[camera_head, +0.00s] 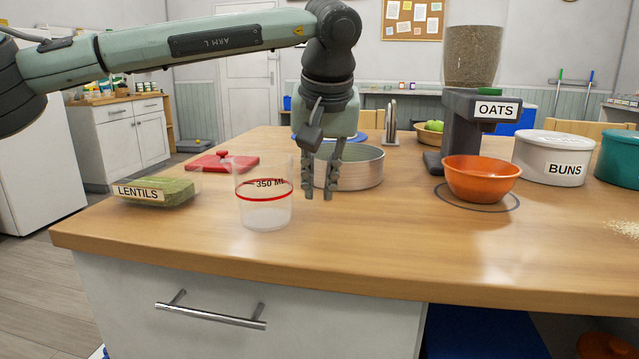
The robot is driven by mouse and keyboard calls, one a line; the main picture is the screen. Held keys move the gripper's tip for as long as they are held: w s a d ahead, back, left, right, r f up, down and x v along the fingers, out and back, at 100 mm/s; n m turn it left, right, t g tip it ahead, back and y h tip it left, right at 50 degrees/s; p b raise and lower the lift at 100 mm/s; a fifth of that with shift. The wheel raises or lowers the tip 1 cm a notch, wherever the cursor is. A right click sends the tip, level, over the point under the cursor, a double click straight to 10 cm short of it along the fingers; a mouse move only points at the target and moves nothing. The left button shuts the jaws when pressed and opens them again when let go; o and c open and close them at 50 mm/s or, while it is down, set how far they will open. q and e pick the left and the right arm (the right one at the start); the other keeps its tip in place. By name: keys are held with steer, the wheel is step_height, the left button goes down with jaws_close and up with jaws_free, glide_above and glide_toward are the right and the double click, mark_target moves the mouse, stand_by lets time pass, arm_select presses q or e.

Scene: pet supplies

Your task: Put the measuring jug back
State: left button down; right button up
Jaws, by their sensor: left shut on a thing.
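The measuring jug (263,212) is a clear cup with a red line and the mark "350 ML". It is upright over the front left of the wooden worktop, and I cannot tell whether its base touches the wood. My left gripper (321,195) points down just right of the jug, shut on its right side, where the handle itself is hard to make out. The fingers hang in front of a round metal tin (364,170). My right gripper is out of view.
An oats dispenser (460,130), an orange bowl (482,180) on a ring mark, a white buns tub (552,158) and a teal tub (619,160) stand right. The front middle of the worktop is clear.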

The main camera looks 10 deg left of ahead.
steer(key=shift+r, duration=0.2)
arm_select(q)
steer(key=shift+f, duration=0.2)
steer(key=c, duration=1.5)
jaws_free()
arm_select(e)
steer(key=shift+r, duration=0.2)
arm_select(q)
steer(key=shift+r, duration=0.15)
steer(key=shift+s+r, duration=0.1)
steer(key=shift+r, duration=0.15)
steer(key=v, duration=1.1)
steer(key=shift+r+p, duration=0.25)
steer(key=shift+p, duration=0.05)
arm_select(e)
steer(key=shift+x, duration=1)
